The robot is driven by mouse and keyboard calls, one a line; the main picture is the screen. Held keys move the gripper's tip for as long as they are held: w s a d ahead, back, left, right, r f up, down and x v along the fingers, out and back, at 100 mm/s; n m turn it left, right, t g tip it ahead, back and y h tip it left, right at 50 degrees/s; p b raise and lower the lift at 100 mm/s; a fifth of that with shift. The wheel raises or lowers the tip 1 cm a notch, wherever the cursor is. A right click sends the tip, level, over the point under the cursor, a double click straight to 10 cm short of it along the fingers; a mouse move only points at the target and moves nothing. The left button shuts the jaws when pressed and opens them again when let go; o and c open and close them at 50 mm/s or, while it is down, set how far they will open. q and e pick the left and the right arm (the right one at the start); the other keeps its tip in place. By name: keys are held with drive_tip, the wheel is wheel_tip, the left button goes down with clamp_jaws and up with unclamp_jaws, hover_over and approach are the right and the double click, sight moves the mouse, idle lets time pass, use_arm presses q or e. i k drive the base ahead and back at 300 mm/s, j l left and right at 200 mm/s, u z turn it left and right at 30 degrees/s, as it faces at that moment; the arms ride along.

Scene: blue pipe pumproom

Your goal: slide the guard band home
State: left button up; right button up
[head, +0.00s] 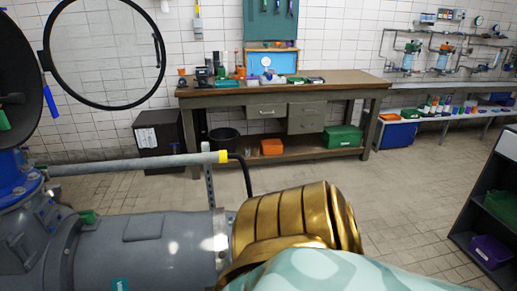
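A shiny gold ribbed band (285,222), which looks like the guard band, curves over the right end of a grey pump or motor body (145,245) at the bottom of the head view. A gap and a second gold edge show on its right side. Its underside is hidden, and I cannot tell how far along it sits. A pale teal patterned shape (345,272) covers its lower front; I cannot tell what it is. Neither of my grippers shows in the head view.
A grey pipe with a yellow end (218,157) and a black cable (244,175) run behind the band. A blue flange (20,185) stands at the left. A dark shelf (490,200) stands at the right. A workbench (285,88) is at the back, with clear tiled floor before it.

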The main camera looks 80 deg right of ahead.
sight(220, 232)
drive_tip(key=z, duration=2.2)
